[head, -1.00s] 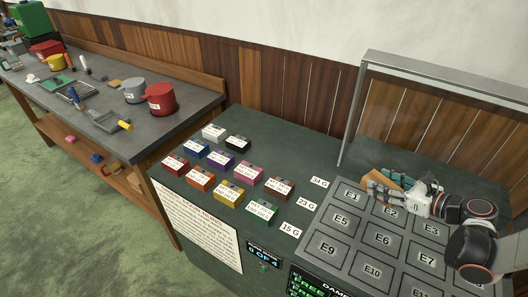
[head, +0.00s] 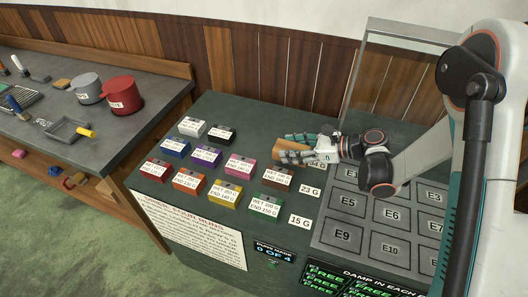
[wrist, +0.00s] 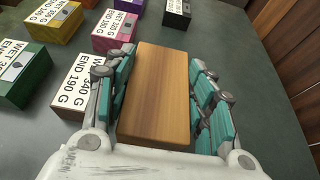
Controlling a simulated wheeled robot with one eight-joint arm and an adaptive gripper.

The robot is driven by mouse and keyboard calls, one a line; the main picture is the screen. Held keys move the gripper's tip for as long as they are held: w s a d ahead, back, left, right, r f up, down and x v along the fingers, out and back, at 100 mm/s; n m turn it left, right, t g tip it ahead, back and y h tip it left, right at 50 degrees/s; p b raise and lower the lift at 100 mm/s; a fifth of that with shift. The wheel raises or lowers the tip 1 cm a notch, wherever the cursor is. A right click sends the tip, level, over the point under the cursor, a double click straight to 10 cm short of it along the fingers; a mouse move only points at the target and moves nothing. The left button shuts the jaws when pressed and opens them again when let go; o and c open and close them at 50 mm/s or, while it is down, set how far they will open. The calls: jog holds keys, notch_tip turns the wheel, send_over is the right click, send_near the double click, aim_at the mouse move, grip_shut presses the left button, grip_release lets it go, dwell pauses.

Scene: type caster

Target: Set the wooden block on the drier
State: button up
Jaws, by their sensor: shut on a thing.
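The wooden block (head: 288,147) is plain orange-brown and sits between the teal-padded fingers of my gripper (head: 297,149). In the wrist view the wooden block (wrist: 157,95) lies lengthwise between both fingers of my gripper (wrist: 162,75), which is shut on it. In the head view it is above the dark green bench top, behind the brown labelled block. I cannot tell its exact height. A grey panel of numbered cells (head: 341,222) with a clear framed hood stands right of my gripper. No readable label names it the drier.
Several coloured labelled blocks stand in rows on the bench, including a brown one (head: 278,179), a pink one (head: 240,167) and a green one (head: 265,205). White weight cards (head: 300,221) lie along the panel's left edge. A side table (head: 60,100) holds a red pot (head: 122,94).

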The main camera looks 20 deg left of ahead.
aim_at(302, 149)
jog(key=a, duration=0.4)
jog(key=a+b, duration=0.1)
jog(key=a, duration=0.2)
jog(key=shift+w+a, duration=0.1)
jog(key=shift+w, duration=0.15)
jog(key=f+b, duration=0.1)
jog(key=a+f+b, duration=0.1)
jog(key=f, duration=0.1)
jog(key=shift+f, duration=0.2)
jog(key=shift+d+f, duration=0.1)
jog(key=shift+f, duration=0.05)
jog(key=o, duration=1.2)
jog(key=shift+r, duration=0.2)
jog(key=p+v, duration=0.3)
jog(key=v, duration=0.9)
